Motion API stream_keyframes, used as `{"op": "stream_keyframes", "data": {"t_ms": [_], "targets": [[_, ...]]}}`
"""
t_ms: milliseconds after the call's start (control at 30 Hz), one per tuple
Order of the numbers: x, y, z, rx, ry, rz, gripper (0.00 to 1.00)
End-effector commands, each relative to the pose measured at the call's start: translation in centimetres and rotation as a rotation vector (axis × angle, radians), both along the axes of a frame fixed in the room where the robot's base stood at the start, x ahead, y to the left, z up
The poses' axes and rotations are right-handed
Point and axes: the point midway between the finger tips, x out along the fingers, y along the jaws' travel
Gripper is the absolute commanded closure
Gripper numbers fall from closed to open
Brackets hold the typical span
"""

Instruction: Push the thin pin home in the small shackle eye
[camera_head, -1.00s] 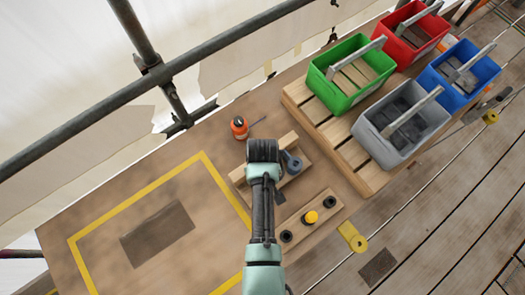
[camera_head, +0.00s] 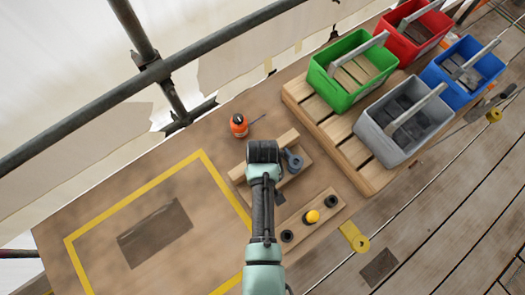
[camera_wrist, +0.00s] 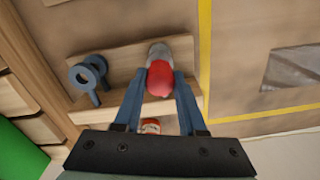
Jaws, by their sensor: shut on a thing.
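The small shackle (camera_head: 293,162), blue-grey with a round eye, is on a wooden block (camera_head: 238,176) in the head view. It also shows in the wrist view (camera_wrist: 88,75), to the left of my gripper. My gripper (camera_wrist: 160,76) is shut on a red piece with a grey end (camera_wrist: 161,80), over the same block. I cannot tell whether this piece is the thin pin or its handle. No thin shank can be made out, nor anything in the shackle eye. In the head view my wrist (camera_head: 262,152) hides the fingers and the red piece.
A second block (camera_head: 298,226) with a yellow knob (camera_head: 312,216) and black sockets lies nearer. An orange bottle (camera_head: 239,125) stands behind. Green (camera_head: 322,85), grey (camera_head: 377,150), red (camera_head: 398,50) and blue (camera_head: 450,85) bins are at right. The yellow-outlined area (camera_head: 95,235) at left is mostly clear.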

Motion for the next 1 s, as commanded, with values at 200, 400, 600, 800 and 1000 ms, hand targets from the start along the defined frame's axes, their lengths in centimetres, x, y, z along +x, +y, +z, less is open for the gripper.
{"op": "stream_keyframes", "data": {"t_ms": [200, 400, 600, 800, 1000], "targets": [[0.0, 0.0, -0.6, 0.0, -0.001, 0.0, 1.0], [0.0, 0.0, -1.1, 0.0, -0.001, 0.0, 1.0], [0.0, 0.0, -1.6, 0.0, 0.0, 0.0, 1.0], [0.0, 0.0, -1.9, 0.0, 0.0, 0.0, 0.55], [0.0, 0.0, -1.9, 0.0, 0.0, 0.0, 0.25]]}}
